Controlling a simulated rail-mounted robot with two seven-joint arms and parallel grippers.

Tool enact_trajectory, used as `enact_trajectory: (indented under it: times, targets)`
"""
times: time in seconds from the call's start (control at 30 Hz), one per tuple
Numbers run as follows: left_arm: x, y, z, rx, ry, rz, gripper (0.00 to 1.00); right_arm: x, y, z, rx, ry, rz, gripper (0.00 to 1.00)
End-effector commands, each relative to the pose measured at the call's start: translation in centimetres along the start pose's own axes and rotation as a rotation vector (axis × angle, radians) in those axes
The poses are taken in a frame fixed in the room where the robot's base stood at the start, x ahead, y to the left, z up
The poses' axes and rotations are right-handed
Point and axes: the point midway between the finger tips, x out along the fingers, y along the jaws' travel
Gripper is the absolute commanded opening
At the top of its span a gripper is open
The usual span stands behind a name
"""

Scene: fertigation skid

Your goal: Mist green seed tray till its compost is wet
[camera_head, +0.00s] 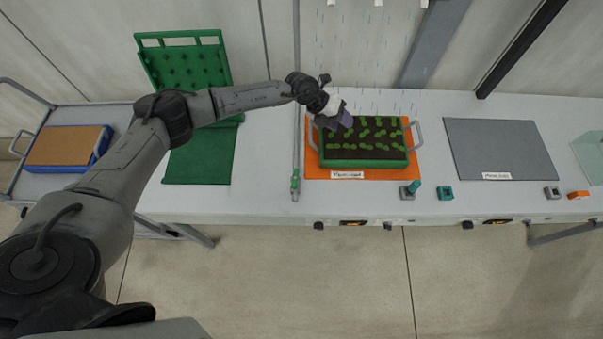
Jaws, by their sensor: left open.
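The green seed tray (362,163) sits on an orange mat (318,172) on the bench, with metal handles at both sides. Its compost (362,140) looks dark and carries rows of green seedlings. Thin pale streaks of falling mist (365,50) show above and behind the tray. My left gripper (340,120) is open at the tray's back left corner and hides part of it; I cannot tell whether it touches the tray. A small teal-topped control (410,189) stands at the bench front below the tray, leaning to the right. My right gripper is not in view.
A grey mat (500,150) on the right is empty, with a second teal control (445,193) to its left. A vertical pipe (296,100) stands left of the tray. A green rack (185,65) and a cart with a blue tray (100,150) are at left.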

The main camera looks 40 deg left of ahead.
Motion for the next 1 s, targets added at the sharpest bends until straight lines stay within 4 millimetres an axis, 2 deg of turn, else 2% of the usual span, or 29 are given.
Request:
enact_trajectory:
  times: [0.03,0.1,0.2,0.33,0.57,0.77,1.0]
  targets:
    - [-0.2,1.8,-0.7,-0.019,0.061,0.088,0.45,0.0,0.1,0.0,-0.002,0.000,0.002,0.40]
    - [-0.7,4.1,-2.0,-0.053,0.149,0.214,0.45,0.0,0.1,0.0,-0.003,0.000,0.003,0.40]
    - [-1.8,6.5,-3.8,-0.101,0.259,0.377,0.45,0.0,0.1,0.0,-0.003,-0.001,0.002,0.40]
    - [-3.5,8.4,-5.7,-0.175,0.367,0.544,0.45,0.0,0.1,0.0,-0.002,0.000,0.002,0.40]
    - [-5.5,9.6,-7.7,-0.301,0.466,0.701,0.45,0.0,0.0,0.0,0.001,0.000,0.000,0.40]
    - [-4.6,10.2,-8.3,-0.342,0.452,0.709,0.45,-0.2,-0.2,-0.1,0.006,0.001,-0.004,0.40]
    - [-1.8,12.5,-10.5,-0.342,0.453,0.709,0.45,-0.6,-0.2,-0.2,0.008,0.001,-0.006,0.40]
